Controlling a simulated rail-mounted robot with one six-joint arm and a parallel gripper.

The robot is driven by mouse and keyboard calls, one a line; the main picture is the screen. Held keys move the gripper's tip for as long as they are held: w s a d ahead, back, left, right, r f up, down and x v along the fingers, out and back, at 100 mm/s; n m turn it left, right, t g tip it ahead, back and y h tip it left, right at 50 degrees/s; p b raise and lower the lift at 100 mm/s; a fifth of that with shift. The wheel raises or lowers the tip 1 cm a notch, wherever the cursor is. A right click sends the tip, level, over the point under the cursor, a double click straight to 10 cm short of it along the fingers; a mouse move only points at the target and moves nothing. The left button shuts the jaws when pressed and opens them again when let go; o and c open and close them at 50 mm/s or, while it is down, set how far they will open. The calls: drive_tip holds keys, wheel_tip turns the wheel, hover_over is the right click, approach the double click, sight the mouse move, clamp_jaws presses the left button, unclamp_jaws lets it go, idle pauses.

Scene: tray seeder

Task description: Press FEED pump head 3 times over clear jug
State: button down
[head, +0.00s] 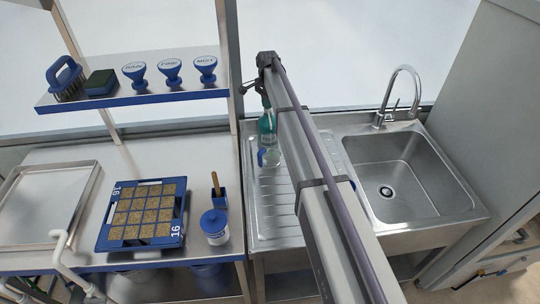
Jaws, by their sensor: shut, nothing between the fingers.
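A teal bottle (266,122) stands on the ribbed drainboard beside the sink, toward the back; I take it for the FEED pump bottle, but no label is readable. Its pump head is not clearly visible, close to the dark end of my arm. A small clear jug (270,157) with a blue part at its left sits just in front of the bottle. My gripper (262,88) is shut and empty, above the bottle's top; whether it touches the pump head cannot be told. My arm hides what lies right of the bottle.
A steel sink (390,180) with a tall faucet (401,88) lies to the right. On the left bench are a blue seed tray (103,244), an empty steel tray (18,233) and a blue-lidded tub (214,227). A shelf (140,101) above holds a brush, a sponge and three blue-based items.

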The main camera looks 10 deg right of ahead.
wheel_tip(320, 180, up, 4)
drive_tip(key=p, duration=0.3)
drive_tip(key=shift+f+p, duration=0.1)
drive_tip(key=shift+p, duration=0.3)
drive_tip(key=shift+f, duration=0.2)
idle(0.3)
drive_tip(key=shift+f+b, duration=1.8)
drive_tip(key=shift+b, duration=0.2)
drive_tip(key=shift+r+p, duration=1.95)
wheel_tip(320, 180, up, 6)
drive_tip(key=p, duration=0.6)
